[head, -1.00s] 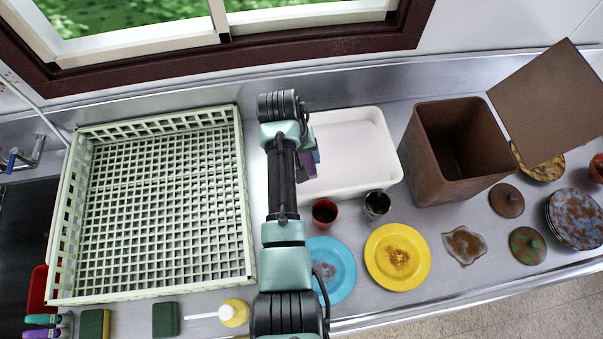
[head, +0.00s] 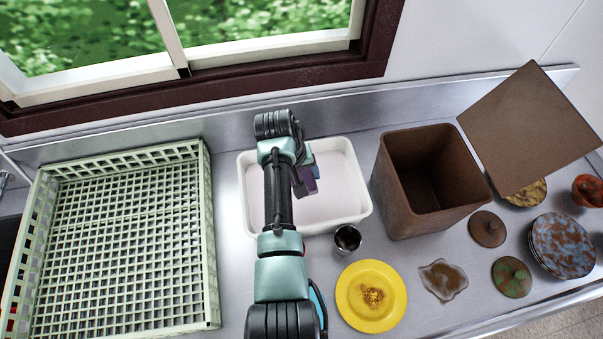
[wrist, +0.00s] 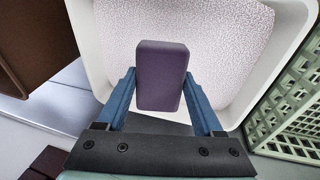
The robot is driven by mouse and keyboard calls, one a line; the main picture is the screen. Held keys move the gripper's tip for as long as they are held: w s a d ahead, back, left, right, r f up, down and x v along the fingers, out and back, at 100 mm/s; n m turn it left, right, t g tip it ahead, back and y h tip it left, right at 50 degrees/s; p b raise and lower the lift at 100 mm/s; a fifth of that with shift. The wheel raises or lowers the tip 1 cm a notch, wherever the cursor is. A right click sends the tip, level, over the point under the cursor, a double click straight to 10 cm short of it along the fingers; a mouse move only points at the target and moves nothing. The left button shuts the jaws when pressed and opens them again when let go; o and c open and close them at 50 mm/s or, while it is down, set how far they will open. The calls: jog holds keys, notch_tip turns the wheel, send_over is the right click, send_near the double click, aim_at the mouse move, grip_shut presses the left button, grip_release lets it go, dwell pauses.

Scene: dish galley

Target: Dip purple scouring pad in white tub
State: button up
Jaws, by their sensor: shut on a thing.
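The purple scouring pad (wrist: 161,75) is held between the two blue fingers of my gripper (wrist: 160,92), which is shut on it. In the head view the pad (head: 308,180) shows beside the end of my arm. The white tub (head: 352,190) stands on the counter by the back ledge, with a pale, speckled, foamy-looking surface inside. In the wrist view the tub (wrist: 92,62) lies behind the pad. The pad is over the tub; I cannot tell whether it touches the contents. My arm hides the left part of the tub.
A pale green dish rack (head: 212,255) stands left of the tub. An open brown bin (head: 405,205) stands close on the right. A dark cup (head: 347,239) and a dirty yellow plate (head: 395,312) are in front. Lids and a stained plate stack (head: 562,246) lie farther right.

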jog(key=shift+f+b, duration=3.6)
jog(key=shift+f, duration=1.15)
jog(key=shift+r, duration=0.1)
notch_tip(320, 180, up, 11)
jog(key=p, duration=1)
